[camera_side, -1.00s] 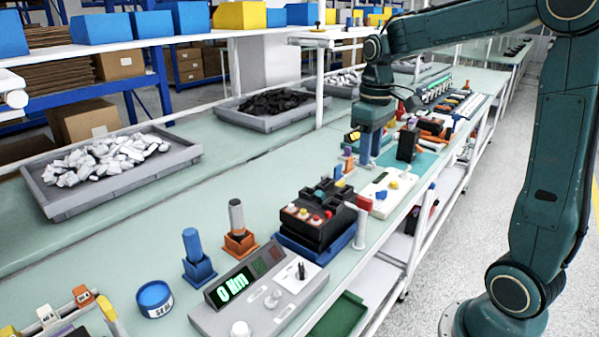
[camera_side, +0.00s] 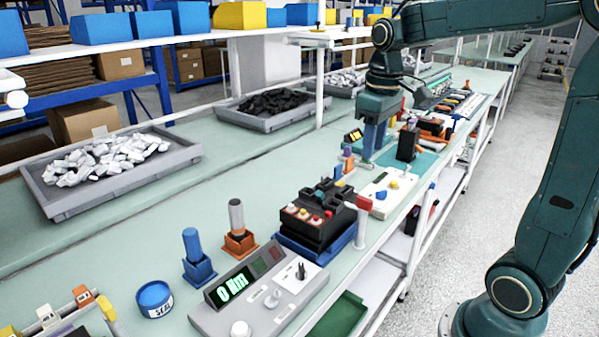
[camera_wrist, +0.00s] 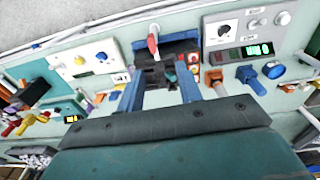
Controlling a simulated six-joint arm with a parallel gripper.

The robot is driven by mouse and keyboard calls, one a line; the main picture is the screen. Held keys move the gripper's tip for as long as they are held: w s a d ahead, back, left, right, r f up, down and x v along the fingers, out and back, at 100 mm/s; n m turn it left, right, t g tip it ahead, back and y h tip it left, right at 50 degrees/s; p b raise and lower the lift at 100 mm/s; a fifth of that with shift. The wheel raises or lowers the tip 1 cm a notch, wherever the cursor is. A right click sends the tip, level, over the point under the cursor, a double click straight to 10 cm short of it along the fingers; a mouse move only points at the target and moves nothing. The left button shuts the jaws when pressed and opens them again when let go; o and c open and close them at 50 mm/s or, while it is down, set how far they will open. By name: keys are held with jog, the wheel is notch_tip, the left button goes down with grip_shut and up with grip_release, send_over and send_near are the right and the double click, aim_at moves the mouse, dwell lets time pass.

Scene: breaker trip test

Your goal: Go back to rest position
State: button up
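My gripper (camera_side: 374,142) hangs above the far part of the bench, with its blue fingers pointing down. In the wrist view my gripper (camera_wrist: 160,88) shows two blue fingers spread apart with nothing held between them, so it is open. The black breaker block (camera_side: 318,212) sits in a blue holder (camera_side: 312,246) on the bench, nearer the side camera than my gripper. In the wrist view the breaker block (camera_wrist: 163,72) shows beyond and between the fingers, apart from them.
A torque tester (camera_side: 258,295) reading "0 Nm" stands at the front. Blue and orange-based tools (camera_side: 193,248) stand beside it. A white panel with coloured buttons (camera_side: 378,205) and a red-topped white post (camera_side: 361,226) are nearby. Grey trays (camera_side: 110,185) line the back.

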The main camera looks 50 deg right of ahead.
jog(key=s+a+f+t, duration=0.1)
jog(key=s+a+t, duration=0.3)
jog(key=s+a, duration=0.6)
jog(key=s, duration=0.3)
jog(key=shift+s+a+f+t, duration=0.2)
jog(key=shift+f+t, duration=0.2)
